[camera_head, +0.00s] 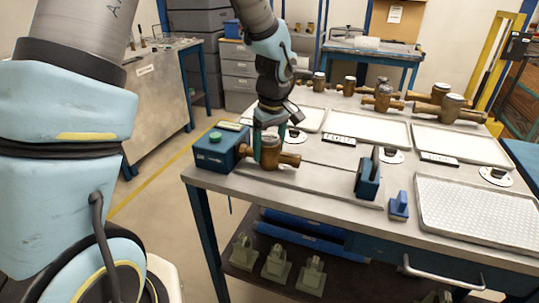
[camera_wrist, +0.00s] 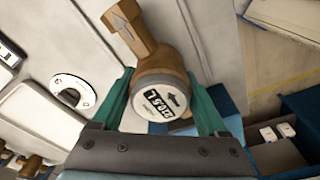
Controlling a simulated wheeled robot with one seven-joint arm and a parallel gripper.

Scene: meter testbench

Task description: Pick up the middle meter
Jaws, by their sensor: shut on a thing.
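A brass meter (camera_head: 289,159) with a round cap is at the left end of the bench, beside a blue block with a green button (camera_head: 216,147). My gripper (camera_head: 268,138) reaches down over it from above, shut on its body. In the wrist view the meter (camera_wrist: 160,98) sits between the two green fingers, its white labelled dial facing the camera and one brass pipe end pointing up-left. Whether it touches the bench is hard to tell. Several other brass meters, such as one with a grey cap (camera_head: 383,97), stand at the back of the bench.
White trays (camera_head: 368,129) lie along the bench, with black-and-white display labels in front. A blue upright clamp (camera_head: 368,178) and a smaller blue block (camera_head: 399,206) stand on the front part. A textured white tray (camera_head: 475,212) is at right. The bench between the meter and clamp is clear.

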